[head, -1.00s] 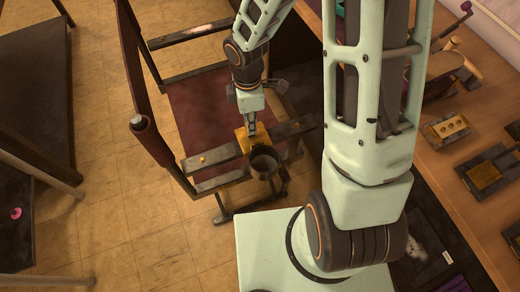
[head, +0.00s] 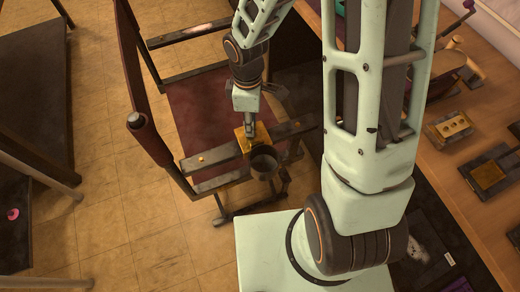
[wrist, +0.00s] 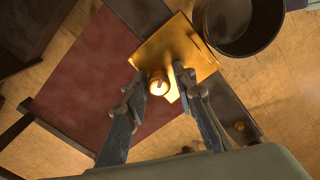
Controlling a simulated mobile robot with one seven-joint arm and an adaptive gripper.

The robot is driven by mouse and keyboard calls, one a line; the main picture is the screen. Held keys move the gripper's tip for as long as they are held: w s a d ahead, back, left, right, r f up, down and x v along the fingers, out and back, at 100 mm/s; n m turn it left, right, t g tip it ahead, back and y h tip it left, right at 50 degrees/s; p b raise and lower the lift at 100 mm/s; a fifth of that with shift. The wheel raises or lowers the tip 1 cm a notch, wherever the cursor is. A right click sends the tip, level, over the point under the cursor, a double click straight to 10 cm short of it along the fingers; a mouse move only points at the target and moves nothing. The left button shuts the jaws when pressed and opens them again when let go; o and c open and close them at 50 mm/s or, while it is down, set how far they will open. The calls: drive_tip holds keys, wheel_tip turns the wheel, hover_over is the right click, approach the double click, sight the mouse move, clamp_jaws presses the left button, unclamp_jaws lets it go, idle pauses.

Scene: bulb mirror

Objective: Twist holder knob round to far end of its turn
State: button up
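The holder is a brass plate (head: 262,132) fixed on a dark rail, with a dark round cup (head: 264,163) at its near side. In the wrist view the plate (wrist: 205,62) and cup (wrist: 243,22) show at the top. A small round brass knob (wrist: 158,84) with a pale mark on its top stands by the plate's edge. My gripper (wrist: 160,72) is open, with one fingertip on each side of the knob and visible gaps between. In the head view my gripper (head: 249,131) points down at the plate and hides the knob.
The rail belongs to a frame with a dark red panel (head: 200,105) and an upright dark red post (head: 145,90). A wooden bench (head: 460,190) with brass and dark fittings runs along the right. Tiled floor (head: 130,220) is clear at the left.

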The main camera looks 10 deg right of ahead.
drive_tip(key=shift+o, duration=0.6)
drive_tip(key=shift+w+r, duration=0.1)
drive_tip(key=shift+n+p, duration=0.3)
drive_tip(key=shift+n, duration=0.6)
drive_tip(key=shift+n+p, duration=0.3)
drive_tip(key=shift+p, duration=0.2)
drive_tip(key=shift+n, duration=0.4)
drive_tip(key=shift+c, duration=0.6)
clamp_jaws()
